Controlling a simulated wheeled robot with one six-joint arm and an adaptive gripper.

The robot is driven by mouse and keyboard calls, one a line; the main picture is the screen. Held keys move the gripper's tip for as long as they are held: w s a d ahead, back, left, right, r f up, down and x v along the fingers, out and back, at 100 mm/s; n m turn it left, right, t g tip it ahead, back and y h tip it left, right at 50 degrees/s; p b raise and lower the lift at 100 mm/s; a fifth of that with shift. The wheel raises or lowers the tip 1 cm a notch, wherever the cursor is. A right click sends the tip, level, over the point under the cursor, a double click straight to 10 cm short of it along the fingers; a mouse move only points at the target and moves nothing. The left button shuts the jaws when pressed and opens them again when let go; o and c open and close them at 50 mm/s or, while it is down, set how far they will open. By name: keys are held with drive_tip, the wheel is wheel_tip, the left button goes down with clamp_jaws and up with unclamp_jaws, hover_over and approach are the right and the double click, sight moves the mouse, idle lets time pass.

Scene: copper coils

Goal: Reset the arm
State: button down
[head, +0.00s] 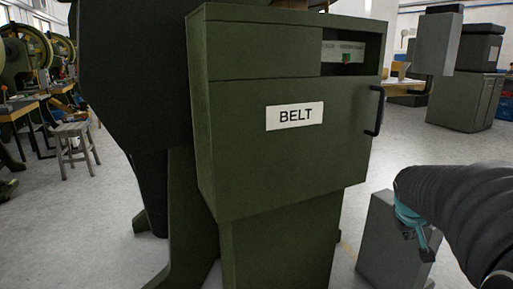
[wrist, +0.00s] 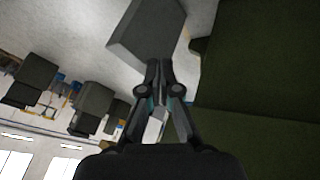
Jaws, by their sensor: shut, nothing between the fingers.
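My gripper (wrist: 159,66) is in the middle of the wrist view, its two fingers together at the tips and nothing between them. In the head view my arm comes in from the lower right, with a teal and dark end part low in front of a grey box; the fingertips are not clear there. The green cabinet (head: 235,150) with a "BELT" label (head: 294,116) stands to the left of my arm, with a visible gap between them. It fills the right side of the wrist view (wrist: 250,80).
A black handle (head: 375,112) sticks out at the cabinet's right edge. A low grey box (head: 378,235) stands on the floor beside the cabinet. Grey cabinets (head: 470,85) stand at the back right. A stool (head: 73,140) and machines are at the left. Open floor (head: 415,140) lies behind my arm.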

drive_tip(key=s+a+y, duration=0.2)
drive_tip(key=s+a, duration=0.8)
drive_tip(key=a, duration=0.2)
drive_tip(key=s+a+f+n+y, duration=0.1)
drive_tip(key=s+a+y, duration=0.2)
drive_tip(key=s+a, duration=0.7)
drive_tip(key=a, duration=0.2)
drive_tip(key=shift+a+f+n+t, duration=0.25)
drive_tip(key=shift+a+n+t, duration=0.05)
